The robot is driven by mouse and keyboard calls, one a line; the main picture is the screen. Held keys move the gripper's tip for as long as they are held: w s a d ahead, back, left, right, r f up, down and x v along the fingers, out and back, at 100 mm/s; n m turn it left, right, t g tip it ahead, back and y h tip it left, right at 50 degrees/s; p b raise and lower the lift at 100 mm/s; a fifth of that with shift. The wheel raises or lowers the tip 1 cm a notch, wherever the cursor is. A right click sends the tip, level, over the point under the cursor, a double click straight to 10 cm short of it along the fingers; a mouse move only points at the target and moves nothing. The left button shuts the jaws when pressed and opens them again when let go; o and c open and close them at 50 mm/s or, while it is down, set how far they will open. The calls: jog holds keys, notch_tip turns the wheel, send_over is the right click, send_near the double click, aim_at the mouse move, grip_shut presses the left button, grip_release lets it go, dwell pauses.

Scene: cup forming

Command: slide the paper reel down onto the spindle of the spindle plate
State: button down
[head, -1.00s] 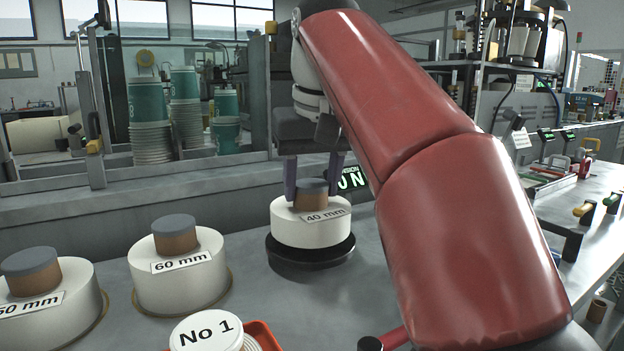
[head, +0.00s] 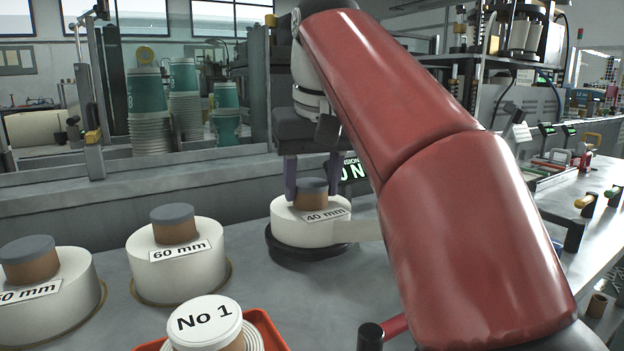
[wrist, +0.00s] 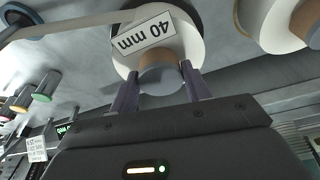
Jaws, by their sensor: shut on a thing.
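The paper reel (head: 290,228) is a white roll labelled 40 mm with a brown core and grey cap. My gripper (head: 313,190) is shut on the core from above, one finger on each side. The reel is upright over the round black spindle plate (head: 297,256), low against it and roughly centred. The spindle is hidden, and I cannot tell whether the reel rests fully on the plate. The wrist view also shows the reel (wrist: 183,28) and the fingers (wrist: 160,85) at its capped core. A pale strip (head: 366,231) runs from the reel's right side behind my arm.
Two 60 mm reels (head: 160,280) (head: 70,295) stand at the left. A No 1 reel (head: 205,318) sits in an orange tray (head: 268,328) at the front. A low ledge (head: 120,205) runs behind. Bench tools (head: 590,204) are at the right.

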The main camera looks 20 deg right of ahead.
aim_at(312, 184)
jog(key=shift+c, duration=0.6)
grip_release()
jog(key=shift+r, duration=0.1)
notch_tip(312, 184, up, 6)
jog(key=p, duration=0.6)
jog(key=shift+f, duration=0.25)
jog(key=shift+r, duration=1.15)
jog(key=shift+s, duration=0.1)
